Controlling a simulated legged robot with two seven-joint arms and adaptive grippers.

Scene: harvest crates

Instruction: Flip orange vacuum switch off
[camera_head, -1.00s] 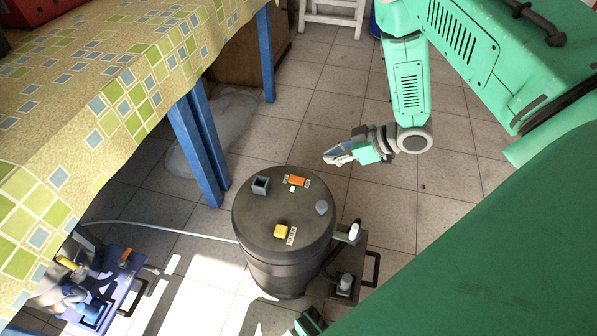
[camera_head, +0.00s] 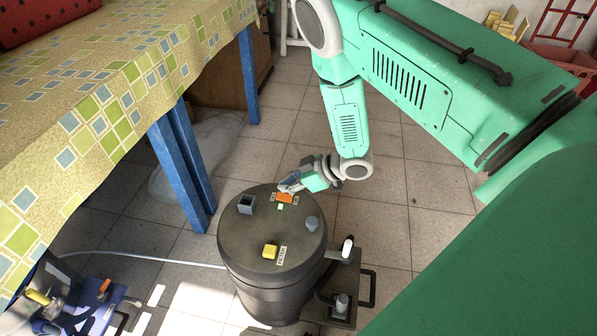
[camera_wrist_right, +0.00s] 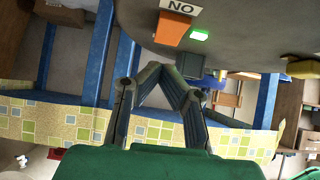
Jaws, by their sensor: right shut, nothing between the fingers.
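The orange switch (camera_head: 285,198) is on the dark round vacuum lid (camera_head: 236,226), near its far edge. A small green light (camera_head: 280,207) is next to it. In the right wrist view the orange switch (camera_wrist_right: 172,28) shows at the top, with a "NO" label (camera_wrist_right: 181,7) above it and the lit green light (camera_wrist_right: 200,34) beside it. My right gripper (camera_head: 284,187) is just behind the switch in the head view, at the lid's far edge. Its fingertips (camera_wrist_right: 160,68) meet, empty. I cannot tell if they touch the switch. My left gripper is out of view.
The lid also carries a grey square socket (camera_head: 246,204), a grey knob (camera_head: 311,223) and a yellow block (camera_head: 270,251). A table with a checked cloth (camera_head: 100,110) and blue legs (camera_head: 180,165) stands left.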

